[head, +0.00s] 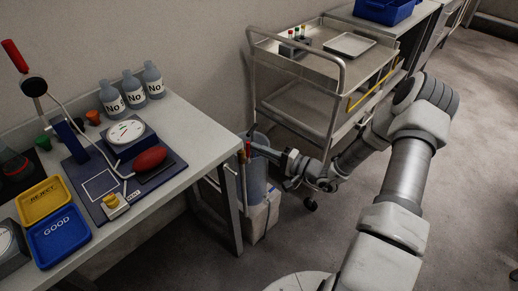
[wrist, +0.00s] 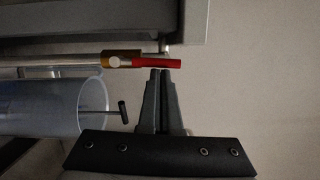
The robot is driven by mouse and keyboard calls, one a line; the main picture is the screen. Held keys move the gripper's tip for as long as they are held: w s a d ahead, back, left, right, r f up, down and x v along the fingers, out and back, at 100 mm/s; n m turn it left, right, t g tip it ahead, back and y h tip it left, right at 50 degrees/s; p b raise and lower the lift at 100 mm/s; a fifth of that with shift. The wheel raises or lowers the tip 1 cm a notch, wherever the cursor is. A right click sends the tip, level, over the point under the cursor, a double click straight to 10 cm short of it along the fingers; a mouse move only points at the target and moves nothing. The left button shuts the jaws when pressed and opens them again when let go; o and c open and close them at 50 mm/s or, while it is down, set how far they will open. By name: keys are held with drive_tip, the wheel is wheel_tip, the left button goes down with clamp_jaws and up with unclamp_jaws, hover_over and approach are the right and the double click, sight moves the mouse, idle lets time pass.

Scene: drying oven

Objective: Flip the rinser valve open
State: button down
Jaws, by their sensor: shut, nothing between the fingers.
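The rinser valve has a red lever (wrist: 155,63) and a brass body (wrist: 122,58) on a thin pipe (wrist: 60,60) in the wrist view. The lever lies in line with the pipe. In the head view the red lever (head: 248,148) shows small beside the table's right end. My gripper (wrist: 160,72) is shut and empty, its fingertips close beside the lever near its free end. I cannot tell whether they touch it. In the head view my gripper (head: 262,149) reaches left toward the valve, and its tips are hard to make out.
A clear cylinder (wrist: 45,106) with a dark T-shaped rod (wrist: 122,112) is beside the pipe, close to my gripper. The table (head: 190,125) with bottles and trays is at left. A metal cart (head: 300,100) stands behind. Open floor (head: 290,245) lies in front.

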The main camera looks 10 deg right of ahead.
drive_tip(key=shift+w+d, duration=0.1)
drive_tip(key=s+d, duration=0.4)
drive_tip(key=d, duration=0.6)
drive_tip(key=shift+s+d+f, duration=0.15)
drive_tip(key=shift+s+d, duration=0.15)
drive_tip(key=shift+s, duration=0.05)
